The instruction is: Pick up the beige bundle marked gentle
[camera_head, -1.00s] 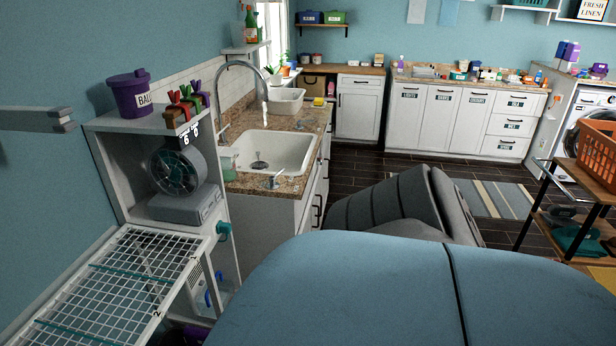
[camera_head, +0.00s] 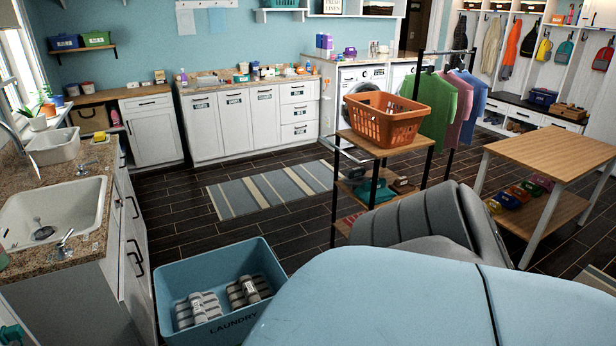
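I see no bundle with a readable "gentle" mark. Two greyish bundles with pale bands lie in an open blue laundry bin (camera_head: 165,285) on the floor: a left bundle (camera_head: 197,309) and a right bundle (camera_head: 248,291). Their labels are too small to read. Neither of my grippers is in view.
The sink counter (camera_head: 60,245) runs along the left. A wooden rack (camera_head: 385,150) bears an orange basket (camera_head: 384,118); hanging clothes (camera_head: 437,103) are behind it. A striped rug (camera_head: 275,188) lies on open dark floor. White cabinets (camera_head: 233,122) line the back.

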